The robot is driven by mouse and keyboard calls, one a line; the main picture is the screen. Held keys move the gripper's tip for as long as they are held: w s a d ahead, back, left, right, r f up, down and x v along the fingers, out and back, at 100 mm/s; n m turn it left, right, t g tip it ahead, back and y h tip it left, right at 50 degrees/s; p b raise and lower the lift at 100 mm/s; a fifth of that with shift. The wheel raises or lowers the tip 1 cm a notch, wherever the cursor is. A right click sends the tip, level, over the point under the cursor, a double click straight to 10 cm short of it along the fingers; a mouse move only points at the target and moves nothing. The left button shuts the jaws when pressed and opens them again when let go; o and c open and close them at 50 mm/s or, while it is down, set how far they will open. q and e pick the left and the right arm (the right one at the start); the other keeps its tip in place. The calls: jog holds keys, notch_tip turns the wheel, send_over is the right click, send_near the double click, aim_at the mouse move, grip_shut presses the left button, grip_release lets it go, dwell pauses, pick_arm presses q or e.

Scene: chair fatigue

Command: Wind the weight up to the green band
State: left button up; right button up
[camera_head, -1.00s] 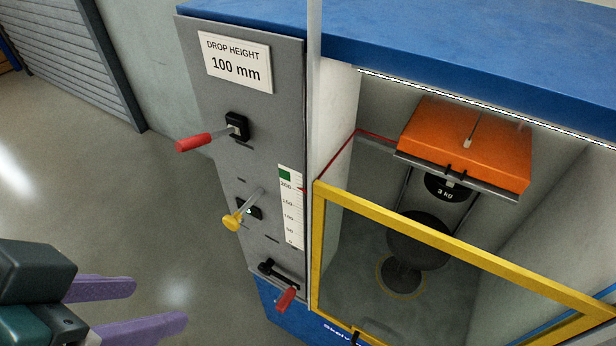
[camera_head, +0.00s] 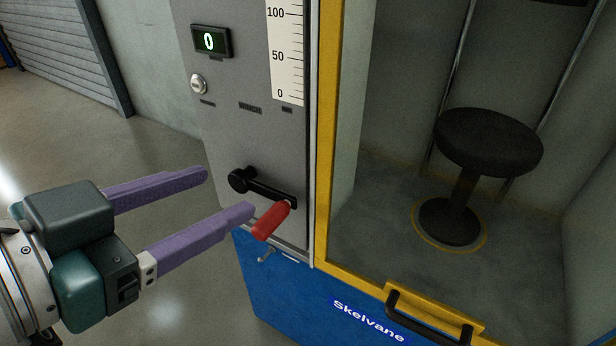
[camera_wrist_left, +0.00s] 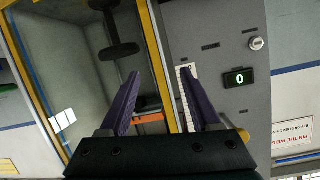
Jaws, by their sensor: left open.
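The crank (camera_head: 262,188) is a black arm on the grey panel, with a red handle (camera_head: 272,220) pointing toward me at its right end. My left gripper (camera_head: 230,192), with two purple fingers, is open and empty, left of the handle. The nearer fingertip looks close to the handle; I cannot tell whether they touch. In the left wrist view the open fingers (camera_wrist_left: 168,100) show, but not the crank. The scale (camera_head: 285,50) shows 0 to 100 in the head view; its green band is out of frame. An orange block (camera_wrist_left: 148,117) shows between the fingers in the wrist view. My right gripper is not in view.
A display (camera_head: 210,41) reads 0, above a round lock (camera_head: 198,84). A yellow-framed door (camera_head: 326,130) with a black handle (camera_head: 425,318) stands right of the panel. Behind it is a black stool (camera_head: 488,142). Open floor lies left of the cabinet.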

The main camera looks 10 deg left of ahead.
aim_at(269, 222)
pick_arm(q)
notch_tip(269, 222, down, 15)
jog(key=w+a+t+b, duration=0.2)
jog(key=t+b, duration=0.2)
jog(key=b, duration=1.3)
jog(key=shift+h, duration=0.4)
jog(key=b+x, duration=0.2)
jog(key=x, duration=0.8)
jog(key=shift+f, duration=0.15)
jog(key=shift+s, duration=0.1)
grip_shut()
jog(key=shift+a+f, duration=0.1)
